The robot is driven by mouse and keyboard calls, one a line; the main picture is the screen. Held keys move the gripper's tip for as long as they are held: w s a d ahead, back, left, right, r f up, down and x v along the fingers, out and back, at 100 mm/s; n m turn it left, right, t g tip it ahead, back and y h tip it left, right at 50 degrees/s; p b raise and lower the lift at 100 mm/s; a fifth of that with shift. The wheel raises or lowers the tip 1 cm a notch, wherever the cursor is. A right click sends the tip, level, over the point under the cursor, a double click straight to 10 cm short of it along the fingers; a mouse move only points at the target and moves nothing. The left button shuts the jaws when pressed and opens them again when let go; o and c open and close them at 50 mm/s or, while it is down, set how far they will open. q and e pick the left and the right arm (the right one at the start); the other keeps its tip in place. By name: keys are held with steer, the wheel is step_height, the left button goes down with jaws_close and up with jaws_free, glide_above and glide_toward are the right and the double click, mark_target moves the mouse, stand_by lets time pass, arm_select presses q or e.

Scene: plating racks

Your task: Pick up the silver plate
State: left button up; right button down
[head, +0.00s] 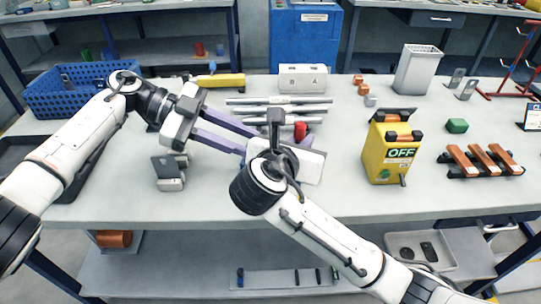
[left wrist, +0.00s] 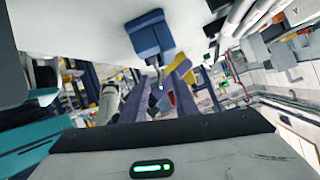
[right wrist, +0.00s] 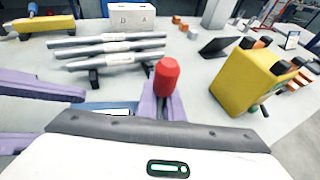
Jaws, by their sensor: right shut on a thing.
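Several long silver plates (head: 250,100) lie side by side on a dark rack in the table's middle. They also show in the right wrist view (right wrist: 135,58), with white labels. I cannot tell which one is the silver plate meant. My right gripper (head: 303,138) is in front of the plates, apart from them. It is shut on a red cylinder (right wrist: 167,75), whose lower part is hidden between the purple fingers. My left gripper (head: 249,143) is open, its purple fingers spread, to the left of the right gripper. I see nothing held between them.
A yellow box marked OFF (head: 386,160) stands right of the plates. A white block (head: 302,78) and a yellow tool (head: 220,81) are behind. A blue crate (head: 70,97) is at the left, a grey stand (head: 169,170) in front. Copper bars (head: 487,158) lie right.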

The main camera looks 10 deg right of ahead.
arm_select(q)
steer(key=x, duration=0.4)
steer(key=shift+s+d+f, duration=0.15)
steer(key=shift+d+f, duration=0.05)
steer(key=shift+f, duration=0.15)
steer(key=shift+c, duration=0.7)
